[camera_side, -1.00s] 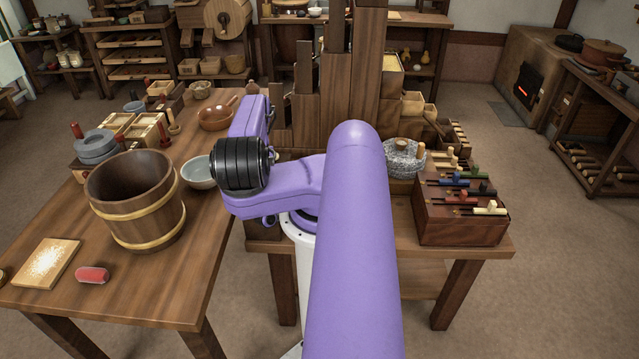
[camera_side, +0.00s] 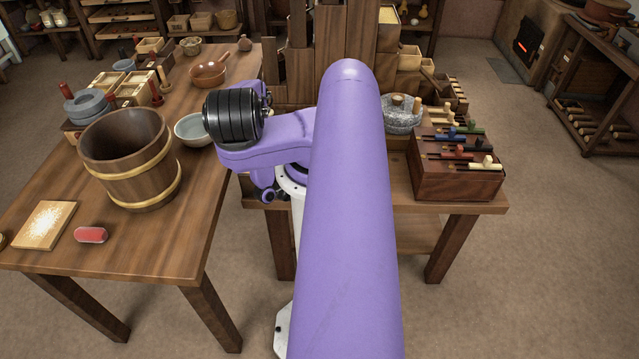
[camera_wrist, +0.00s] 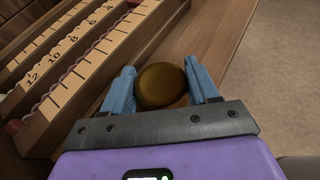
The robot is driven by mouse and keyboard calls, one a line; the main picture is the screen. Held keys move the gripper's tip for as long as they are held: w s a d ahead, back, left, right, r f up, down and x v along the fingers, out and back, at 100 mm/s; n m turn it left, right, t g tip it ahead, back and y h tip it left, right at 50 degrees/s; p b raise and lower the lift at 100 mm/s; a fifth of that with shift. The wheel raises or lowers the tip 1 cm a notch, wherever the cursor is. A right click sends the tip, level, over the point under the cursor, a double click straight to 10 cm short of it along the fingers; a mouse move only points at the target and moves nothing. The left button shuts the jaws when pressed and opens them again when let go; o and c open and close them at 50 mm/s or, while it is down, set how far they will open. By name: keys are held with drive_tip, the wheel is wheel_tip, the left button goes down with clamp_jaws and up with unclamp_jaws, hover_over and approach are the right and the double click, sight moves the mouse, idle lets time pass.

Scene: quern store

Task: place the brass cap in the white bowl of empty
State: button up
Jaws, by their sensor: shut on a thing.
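The brass cap (camera_wrist: 160,86), round and dull gold-brown, sits between the blue fingers of my gripper (camera_wrist: 160,74) in the wrist view. The fingers are shut on its two sides. In the side view my arm hides the gripper and the cap. The white bowl (camera_side: 192,130) stands on the left table in the side view, just right of the wooden bucket. Its visible inside looks empty. The bowl does not show in the wrist view.
In the wrist view a numbered wooden rack (camera_wrist: 66,57) lies left of the cap, and floor shows at right. In the side view the tall wooden bucket (camera_side: 131,160) stands beside the bowl. A box with coloured pegs (camera_side: 455,179) stands on the right table.

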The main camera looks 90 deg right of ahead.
drive_tip(key=shift+f, duration=0.1)
drive_tip(key=o, duration=0.8)
drive_tip(key=v, duration=1.1)
drive_tip(key=shift+w+a+r, duration=0.15)
drive_tip(key=shift+w+r, duration=0.05)
drive_tip(key=shift+o, duration=1.3)
drive_tip(key=shift+w+a, duration=0.1)
drive_tip(key=shift+w+r, duration=0.1)
